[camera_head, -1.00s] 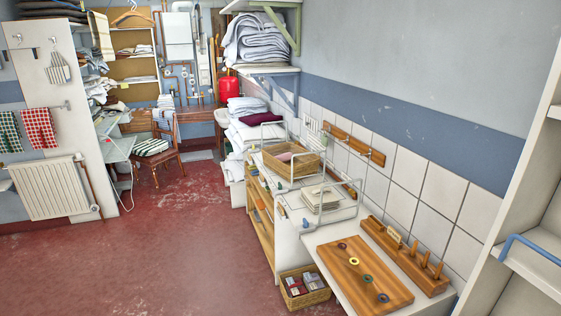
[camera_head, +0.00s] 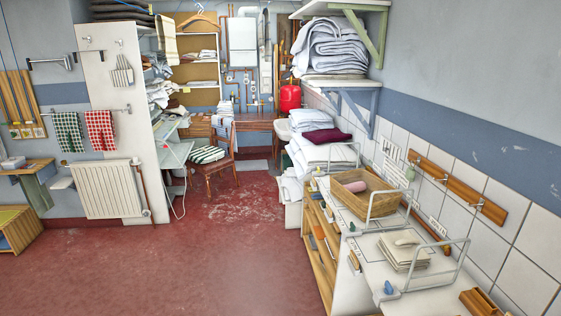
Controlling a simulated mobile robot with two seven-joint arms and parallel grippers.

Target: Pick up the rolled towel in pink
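A small pink roll (camera_head: 355,186) lies in a wicker basket (camera_head: 338,191) on the white counter at the right, inside a white wire frame. Only its upper part shows above the basket's rim. Neither of my grippers shows in the head view.
A stack of folded cloths (camera_head: 405,250) sits on the counter in front of the basket. Piled linens with a dark red cloth (camera_head: 328,136) stand behind it. A wooden chair (camera_head: 212,172) stands farther back. The red floor (camera_head: 200,265) at left and centre is clear.

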